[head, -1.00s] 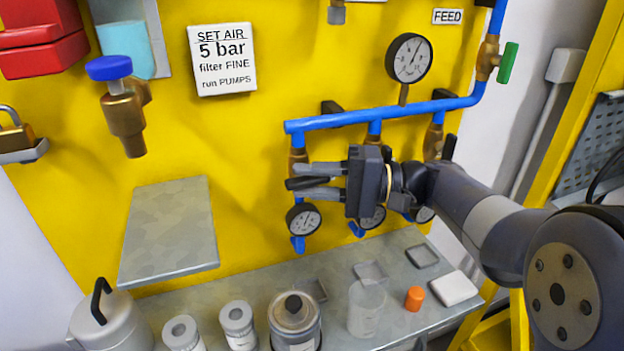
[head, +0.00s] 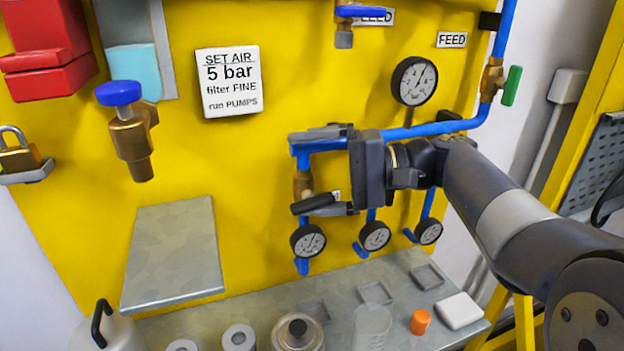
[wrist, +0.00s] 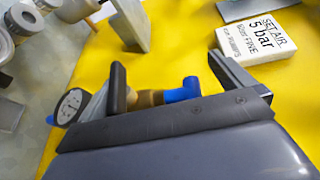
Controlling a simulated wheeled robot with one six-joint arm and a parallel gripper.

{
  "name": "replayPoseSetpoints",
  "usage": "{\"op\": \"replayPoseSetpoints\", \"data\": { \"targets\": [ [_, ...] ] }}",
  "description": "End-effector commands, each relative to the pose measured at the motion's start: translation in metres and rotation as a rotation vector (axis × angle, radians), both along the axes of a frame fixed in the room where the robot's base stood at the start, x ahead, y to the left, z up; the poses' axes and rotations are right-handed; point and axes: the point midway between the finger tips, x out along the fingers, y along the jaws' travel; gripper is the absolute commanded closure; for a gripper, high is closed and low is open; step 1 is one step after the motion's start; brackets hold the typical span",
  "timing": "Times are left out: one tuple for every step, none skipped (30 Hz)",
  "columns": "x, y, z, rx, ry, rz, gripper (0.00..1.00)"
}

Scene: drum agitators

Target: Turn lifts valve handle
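The left branch valve (head: 303,184) is brass, on a blue pipe, with a black lever handle (head: 312,203) pointing sideways. Its label is mostly hidden, so I cannot tell whether it is the LIFTS valve. My gripper (head: 314,171) is open wide, with one finger level with the blue manifold and the other beside the handle. In the wrist view the black handle (wrist: 118,87) is between the fingers, close against the left one; contact is unclear. The brass body (wrist: 148,98) and blue elbow (wrist: 181,90) also show between them. The middle and right valves are hidden behind my gripper and arm.
Three small gauges hang below the branches, the left one (head: 308,241) nearest my lower finger. A large gauge (head: 414,81) stands above the manifold (head: 425,129). A green-handled feed valve (head: 511,86) is at right. A grey shelf (head: 172,255) juts out at left.

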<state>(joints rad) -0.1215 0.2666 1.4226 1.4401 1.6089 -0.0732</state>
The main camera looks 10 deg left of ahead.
Motion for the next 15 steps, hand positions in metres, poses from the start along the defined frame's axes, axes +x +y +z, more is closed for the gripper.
{"op": "replayPoseSetpoints", "data": {
  "targets": [
    [-0.001, 0.000, 0.055, 0.152, -0.030, -0.014, 0.18],
    [-0.001, 0.000, 0.056, 0.153, -0.030, -0.014, 0.18],
    [-0.001, 0.000, 0.057, 0.152, -0.029, -0.014, 0.18],
    [-0.001, 0.000, 0.057, 0.151, -0.029, -0.014, 0.18],
    [-0.001, -0.001, 0.057, 0.151, -0.029, -0.014, 0.18],
    [-0.001, -0.001, 0.057, 0.151, -0.029, -0.014, 0.18],
    [-0.001, -0.001, 0.058, 0.151, -0.029, -0.014, 0.18],
    [-0.001, -0.001, 0.058, 0.151, -0.029, -0.015, 0.18],
    [-0.001, -0.002, 0.011, -0.012, -0.008, 0.002, 0.18],
    [-0.001, -0.002, 0.011, -0.012, -0.008, 0.002, 0.18],
    [-0.001, -0.003, 0.011, -0.012, -0.008, 0.001, 0.18],
    [-0.001, -0.004, 0.012, -0.012, -0.008, 0.002, 0.18],
    [0.000, -0.005, 0.012, -0.012, -0.008, 0.002, 0.18],
    [0.000, -0.007, 0.012, -0.012, -0.008, 0.002, 0.18],
    [0.000, -0.009, 0.012, -0.012, -0.008, 0.001, 0.18]
  ]
}}
